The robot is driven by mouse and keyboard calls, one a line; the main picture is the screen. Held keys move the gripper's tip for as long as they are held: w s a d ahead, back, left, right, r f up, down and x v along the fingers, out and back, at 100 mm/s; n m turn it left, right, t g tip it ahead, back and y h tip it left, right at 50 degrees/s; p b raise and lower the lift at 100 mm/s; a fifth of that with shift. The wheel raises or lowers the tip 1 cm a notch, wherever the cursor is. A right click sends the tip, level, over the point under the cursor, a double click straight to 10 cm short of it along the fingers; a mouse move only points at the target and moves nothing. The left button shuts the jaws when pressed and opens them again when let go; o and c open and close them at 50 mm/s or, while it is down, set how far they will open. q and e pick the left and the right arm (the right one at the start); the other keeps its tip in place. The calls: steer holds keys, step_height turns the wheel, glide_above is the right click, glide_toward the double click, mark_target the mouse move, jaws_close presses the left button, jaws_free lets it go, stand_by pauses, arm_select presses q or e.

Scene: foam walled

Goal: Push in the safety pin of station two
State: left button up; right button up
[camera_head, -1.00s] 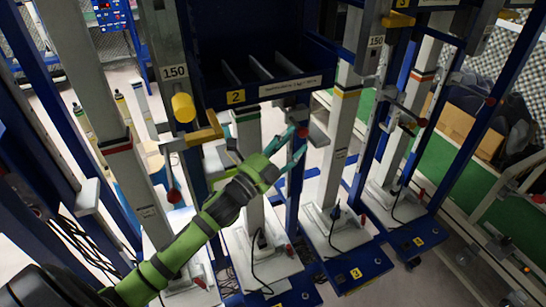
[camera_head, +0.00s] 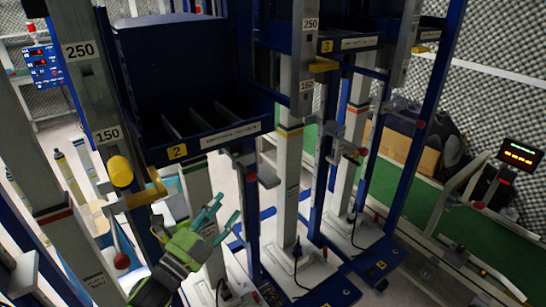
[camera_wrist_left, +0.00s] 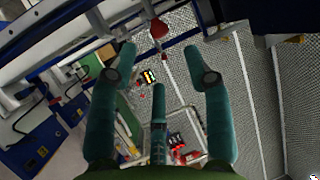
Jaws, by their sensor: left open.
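Station two carries a yellow label "2" (camera_head: 177,151) on the front of its dark blue bin (camera_head: 215,140). A yellow cylindrical knob (camera_head: 120,171) sticks out of the grey column left of the label, above a yellow bracket (camera_head: 146,195). A small red knob (camera_head: 251,177) sits right of the bin, on a grey fitting. I cannot tell which part is the safety pin. My left gripper (camera_head: 224,217), with teal fingers, is open and empty, below the bin and left of the red knob. In the left wrist view its fingers (camera_wrist_left: 160,85) are spread, with a red knob (camera_wrist_left: 158,28) beyond them. My right gripper is out of view.
Station three (camera_head: 326,46) stands to the right with its own column and white base. Blue uprights and grey columns crowd both sides of my left arm. A red-ball lever (camera_head: 122,261) hangs at the left. A lit display (camera_head: 520,153) stands at the far right.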

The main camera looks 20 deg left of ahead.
arm_select(q)
steer(key=shift+f, duration=0.1)
steer(key=s+f+n+g+y, duration=0.3)
steer(key=f+n, duration=0.3)
steer(key=f, duration=0.1)
steer(key=s+f+n+g+y, duration=0.3)
steer(key=f+n+g, duration=0.1)
steer(key=f+n, duration=0.15)
steer(key=s+d+f+n+g, duration=0.3)
steer(key=s+d+f+g, duration=0.15)
steer(key=s, duration=0.45)
steer(key=s+d+f+n+g, duration=0.35)
steer(key=s+f+g, duration=0.2)
steer(key=s, duration=0.45)
step_height(320, 180, down, 22)
steer(key=s+a, duration=0.1)
steer(key=s, duration=0.1)
steer(key=s+a+f+g, duration=0.2)
steer(key=s+f, duration=1.2)
steer(key=s, duration=0.1)
steer(key=shift+s+a+f+m+h, duration=0.15)
steer(key=shift+a+f+m+h, duration=0.15)
steer(key=shift+a, duration=0.05)
